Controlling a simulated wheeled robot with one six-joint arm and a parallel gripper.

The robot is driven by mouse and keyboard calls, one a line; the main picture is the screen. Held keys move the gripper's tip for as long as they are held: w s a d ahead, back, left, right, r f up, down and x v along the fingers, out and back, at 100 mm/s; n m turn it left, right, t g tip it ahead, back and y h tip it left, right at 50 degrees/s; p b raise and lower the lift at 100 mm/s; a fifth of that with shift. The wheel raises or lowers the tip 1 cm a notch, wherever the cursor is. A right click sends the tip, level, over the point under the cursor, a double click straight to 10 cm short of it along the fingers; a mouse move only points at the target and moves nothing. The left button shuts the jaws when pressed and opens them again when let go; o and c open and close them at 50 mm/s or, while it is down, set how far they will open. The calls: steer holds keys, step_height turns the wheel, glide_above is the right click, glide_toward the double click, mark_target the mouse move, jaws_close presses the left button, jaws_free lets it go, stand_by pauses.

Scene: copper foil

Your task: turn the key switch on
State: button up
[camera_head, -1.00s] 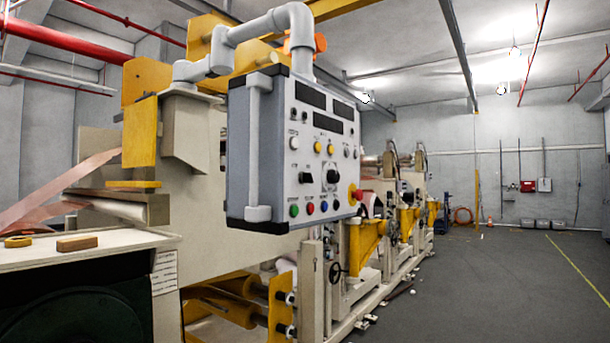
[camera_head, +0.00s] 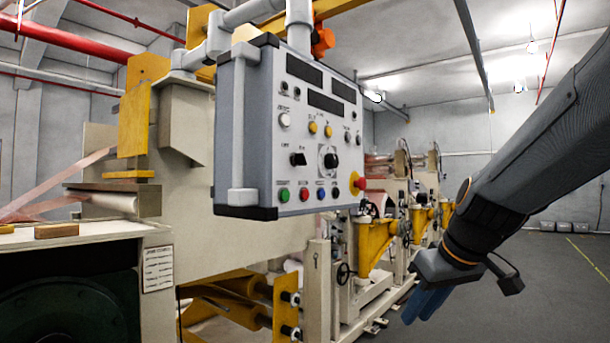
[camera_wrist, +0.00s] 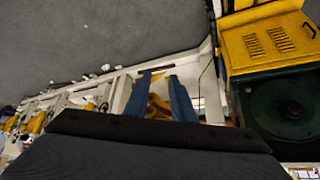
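The grey control panel (camera_head: 305,125) hangs from a pipe arm left of centre in the head view. A black switch handle (camera_head: 298,159) sits at its middle left, with small labels above it that look like OFF and ON. A round black knob (camera_head: 331,161) on a pale dial is to its right. I cannot tell for sure which one takes the key. My gripper (camera_head: 425,305) is low and right of the panel, apart from it, with blue fingers pointing down. In the wrist view my gripper (camera_wrist: 158,92) has its two fingers apart with nothing held between them. The panel is not recognisable there.
A red emergency button (camera_head: 360,184) sticks out at the panel's lower right. Coloured buttons (camera_head: 304,194) line its lower edge, and a vertical handle (camera_head: 244,120) runs along its left. Yellow machine brackets (camera_head: 378,245) stand behind and below. The grey floor (camera_head: 540,285) at right is open.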

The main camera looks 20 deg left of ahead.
steer(key=w+a+r+n+t+y+b, duration=0.1)
steer(key=w+a+r+n+y, duration=0.15)
steer(key=a+r, duration=0.4)
steer(key=w+a+r+n+t+y+b, duration=0.1)
steer(key=a+r+n, duration=0.25)
steer(key=r, duration=0.65)
steer(key=n+y+b, duration=0.2)
steer(key=n+y, duration=0.2)
steer(key=n, duration=0.1)
glide_toward(299, 159)
steer(key=shift+t, duration=0.3)
steer(key=p+x, duration=0.2)
steer(key=x, duration=0.5)
steer(key=shift+a+f, duration=0.1)
steer(key=shift+a, duration=0.05)
jaws_close()
